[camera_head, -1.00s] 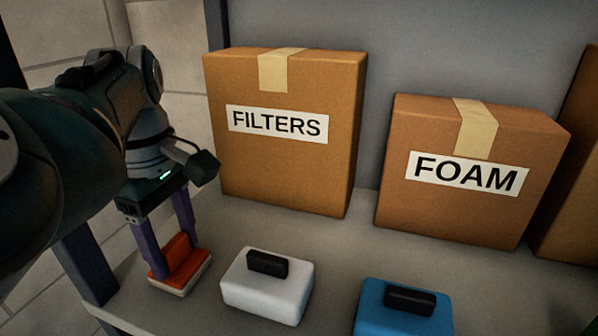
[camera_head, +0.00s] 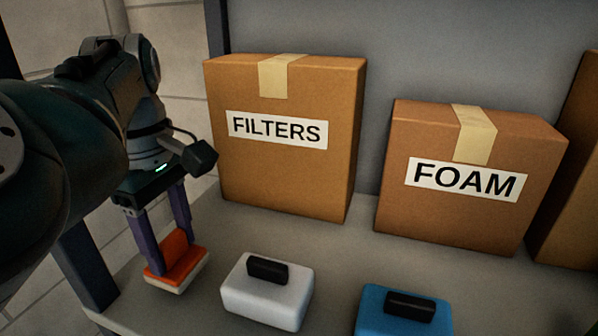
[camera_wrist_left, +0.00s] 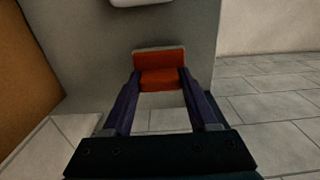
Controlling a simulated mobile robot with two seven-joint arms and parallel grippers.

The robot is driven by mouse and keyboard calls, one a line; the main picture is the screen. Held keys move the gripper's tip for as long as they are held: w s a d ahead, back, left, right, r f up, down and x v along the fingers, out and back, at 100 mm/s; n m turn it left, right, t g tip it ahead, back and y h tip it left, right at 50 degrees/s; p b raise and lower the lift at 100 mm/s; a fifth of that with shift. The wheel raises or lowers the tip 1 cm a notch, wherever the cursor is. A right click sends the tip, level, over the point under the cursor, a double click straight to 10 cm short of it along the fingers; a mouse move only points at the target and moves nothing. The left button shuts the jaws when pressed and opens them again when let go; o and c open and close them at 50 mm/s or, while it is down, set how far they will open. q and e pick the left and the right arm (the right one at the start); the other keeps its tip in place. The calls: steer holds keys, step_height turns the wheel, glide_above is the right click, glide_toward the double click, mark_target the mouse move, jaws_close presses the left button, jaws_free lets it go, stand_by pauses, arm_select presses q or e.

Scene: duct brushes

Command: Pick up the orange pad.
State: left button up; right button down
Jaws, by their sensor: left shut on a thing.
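The orange pad (camera_head: 176,262) has an orange upper part with an upright ridge and a pale base. It is at the left end of the grey shelf (camera_head: 222,232) in the head view. My left gripper (camera_head: 170,254) points down with its purple fingers shut on the pad's orange ridge. The left wrist view shows the orange pad (camera_wrist_left: 160,72) between the fingertips of the left gripper (camera_wrist_left: 158,82). I cannot clearly tell whether the pale base is clear of the shelf. My right gripper is not in view.
A white block with a black handle (camera_head: 266,297) sits right of the pad. A blue block with a black handle (camera_head: 402,312) is further right. Cardboard boxes marked FILTERS (camera_head: 285,165) and FOAM (camera_head: 465,205) stand behind. A dark shelf post (camera_head: 88,265) is close on the left.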

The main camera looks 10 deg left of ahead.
arm_select(q)
step_height(320, 180, up, 10)
steer(key=shift+w+r+p, duration=0.1)
steer(key=shift+p, duration=0.2)
step_height(320, 180, up, 8)
steer(key=p, duration=0.3)
glide_above(170, 238)
